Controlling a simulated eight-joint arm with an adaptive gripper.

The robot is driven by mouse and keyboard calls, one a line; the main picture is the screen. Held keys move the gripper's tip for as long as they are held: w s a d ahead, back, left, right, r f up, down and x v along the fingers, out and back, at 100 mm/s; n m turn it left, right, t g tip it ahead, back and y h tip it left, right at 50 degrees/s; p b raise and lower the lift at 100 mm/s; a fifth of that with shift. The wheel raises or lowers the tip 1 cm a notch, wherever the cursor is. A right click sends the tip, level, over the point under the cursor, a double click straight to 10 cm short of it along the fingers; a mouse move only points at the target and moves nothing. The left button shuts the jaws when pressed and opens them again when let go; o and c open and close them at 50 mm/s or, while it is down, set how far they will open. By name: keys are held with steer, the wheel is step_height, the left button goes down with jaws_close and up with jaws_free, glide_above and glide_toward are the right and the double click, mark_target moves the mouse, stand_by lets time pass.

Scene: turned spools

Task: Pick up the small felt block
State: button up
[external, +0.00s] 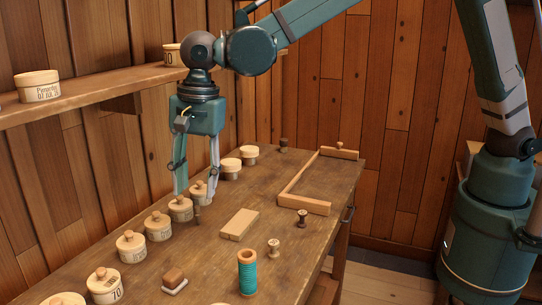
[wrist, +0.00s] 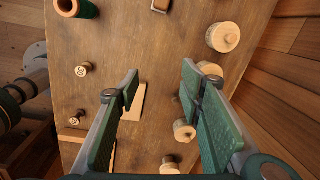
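A small brown block with a white, felt-like underside (external: 174,281) lies on the table at the front left in the external view. It also shows at the top edge of the wrist view (wrist: 160,6), partly cut off. My gripper (external: 197,190) points down over the table beside the row of lidded jars, well behind the block and apart from it. In the wrist view, my gripper's fingers (wrist: 160,88) are spread wide with nothing held between them.
Several lidded jars (external: 131,245) line the table's wall side, close to my gripper. A wooden frame (external: 304,205) lies farther back. A shelf (external: 110,98) runs above.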

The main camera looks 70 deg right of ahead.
mark_target(172, 273)
steer(key=a+f+m, duration=0.1)
steer(key=a+f, duration=0.2)
steer(key=a, duration=0.1)
steer(key=a+f+m+p, duration=0.1)
steer(key=a+f, duration=0.2)
steer(key=a, duration=0.1)
steer(key=a+f+m+g+p, duration=0.1)
steer(key=a+f, duration=0.2)
steer(key=a, duration=0.2)
steer(key=shift+s+h, duration=0.3)
steer(key=shift+s, duration=0.1)
steer(key=shift+f, duration=1.3)
steer(key=shift+f, duration=2.6)
steer(key=c, duration=0.9)
